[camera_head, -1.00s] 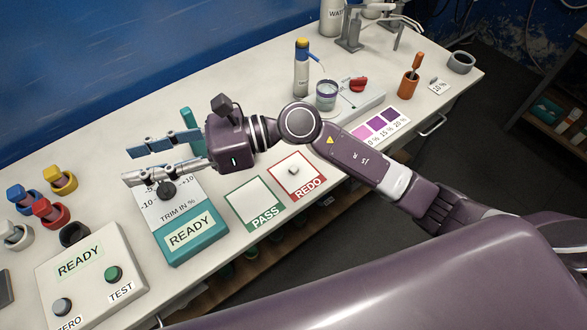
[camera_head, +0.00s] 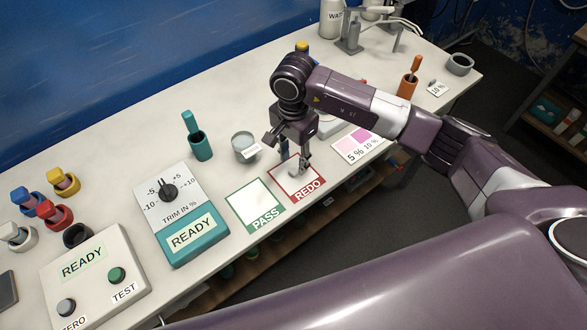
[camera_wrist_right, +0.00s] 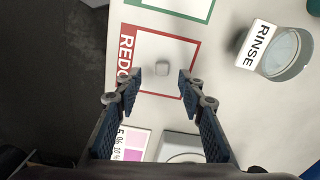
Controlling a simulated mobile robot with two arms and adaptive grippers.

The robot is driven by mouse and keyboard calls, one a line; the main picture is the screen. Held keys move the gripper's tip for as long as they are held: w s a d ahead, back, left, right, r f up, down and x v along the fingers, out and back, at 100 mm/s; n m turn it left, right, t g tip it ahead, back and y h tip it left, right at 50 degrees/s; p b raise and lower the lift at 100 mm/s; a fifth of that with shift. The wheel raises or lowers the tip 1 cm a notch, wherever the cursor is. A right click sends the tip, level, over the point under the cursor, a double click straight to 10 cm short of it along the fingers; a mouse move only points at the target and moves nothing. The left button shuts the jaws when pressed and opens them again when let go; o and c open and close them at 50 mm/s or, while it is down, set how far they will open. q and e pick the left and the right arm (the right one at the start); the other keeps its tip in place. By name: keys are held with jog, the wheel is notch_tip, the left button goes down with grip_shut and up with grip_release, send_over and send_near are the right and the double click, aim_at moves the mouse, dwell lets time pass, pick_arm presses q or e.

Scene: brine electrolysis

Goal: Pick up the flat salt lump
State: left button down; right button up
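A small pale lump (camera_wrist_right: 162,68), taken to be the flat salt lump, lies inside the red-bordered REDO square (camera_wrist_right: 196,58). It shows clearly in the right wrist view; in the head view my gripper largely hides it. My right gripper (camera_wrist_right: 160,83) is open and empty. In the wrist view its two fingers are apart, with the lump just beyond the gap between the fingertips. In the head view the right gripper (camera_head: 298,165) points down over the REDO square. How high it is above the table I cannot tell. My left gripper is out of view.
The green-bordered PASS square (camera_head: 257,206) lies left of REDO. A RINSE cup (camera_head: 244,143) and a teal holder (camera_head: 200,146) stand behind. The trim unit (camera_head: 189,238) is further left. A colour chart (camera_head: 358,146) lies to the right, and the table's front edge is close.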

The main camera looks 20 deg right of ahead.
aim_at(292, 172)
notch_tip(292, 172, down, 3)
jog(key=shift+w+a+f+p, duration=0.1)
jog(key=shift+a+f+p, duration=0.1)
jog(key=shift+p, duration=0.7)
jog(key=shift+f, duration=0.45)
jog(key=shift+c, duration=0.3)
jog(key=c, duration=0.9)
